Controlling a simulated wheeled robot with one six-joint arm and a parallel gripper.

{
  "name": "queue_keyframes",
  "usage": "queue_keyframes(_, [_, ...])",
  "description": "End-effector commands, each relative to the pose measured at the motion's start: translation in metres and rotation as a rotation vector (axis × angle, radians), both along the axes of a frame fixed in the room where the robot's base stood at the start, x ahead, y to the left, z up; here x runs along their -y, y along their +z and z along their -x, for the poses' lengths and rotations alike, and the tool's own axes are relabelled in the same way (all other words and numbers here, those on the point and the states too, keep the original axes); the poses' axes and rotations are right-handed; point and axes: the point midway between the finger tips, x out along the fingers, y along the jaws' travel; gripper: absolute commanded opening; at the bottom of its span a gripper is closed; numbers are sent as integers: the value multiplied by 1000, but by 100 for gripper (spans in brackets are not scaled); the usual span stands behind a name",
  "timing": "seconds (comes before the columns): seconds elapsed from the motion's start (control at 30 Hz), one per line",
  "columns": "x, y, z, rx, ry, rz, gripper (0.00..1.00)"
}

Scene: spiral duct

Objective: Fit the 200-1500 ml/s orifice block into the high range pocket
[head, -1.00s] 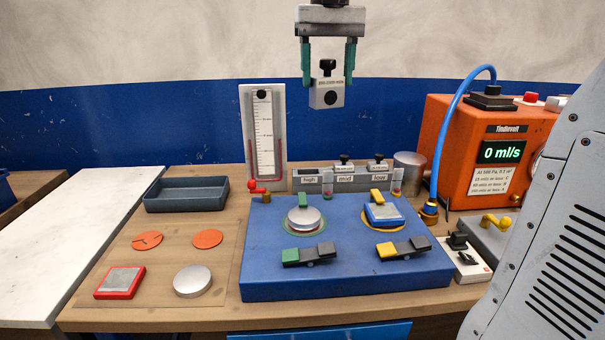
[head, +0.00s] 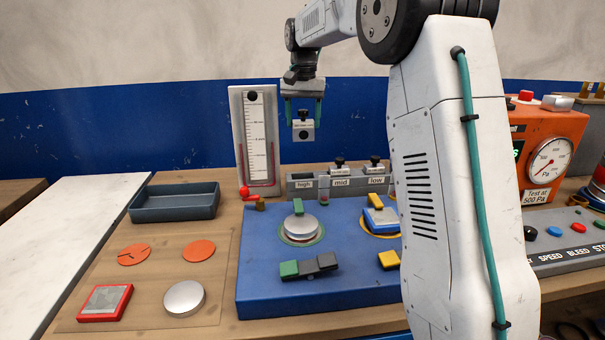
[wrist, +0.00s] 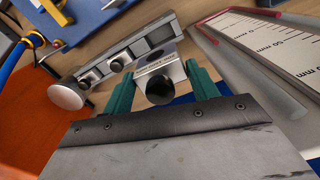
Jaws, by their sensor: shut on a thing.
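My gripper (head: 303,123) is shut on a light grey orifice block (head: 303,133) with a black knob on top and a dark round hole in its face. It holds the block upright, in the air above the high end of the grey pocket rack (head: 328,193). The high pocket (head: 303,184) shows no block standing in it. The mid and low places hold blocks with black knobs. In the wrist view the held block (wrist: 160,75) sits between the teal fingers, apart from the rack (wrist: 150,45). Its label is too small to read surely.
A manometer board (head: 255,140) stands close left of the rack. The blue test bench (head: 262,270) with round and square pads lies in front. A grey tray (head: 175,203) is at left. My arm hides the bench's right side and part of the orange machine (head: 560,125).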

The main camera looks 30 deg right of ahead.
Motion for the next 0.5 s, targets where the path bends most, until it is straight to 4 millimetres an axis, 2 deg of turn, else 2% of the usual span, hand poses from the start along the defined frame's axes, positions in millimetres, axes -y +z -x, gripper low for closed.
queue_keyframes(0.1, [-2, -34, 1, -4, 2, -1, 29])
queue_keyframes(0.3, [-2, -83, 1, -3, 3, -1, 29])
queue_keyframes(0.4, [-2, -98, 1, -2, 3, 0, 29])
queue_keyframes(0.5, [-2, -104, 0, 0, 3, 0, 29])
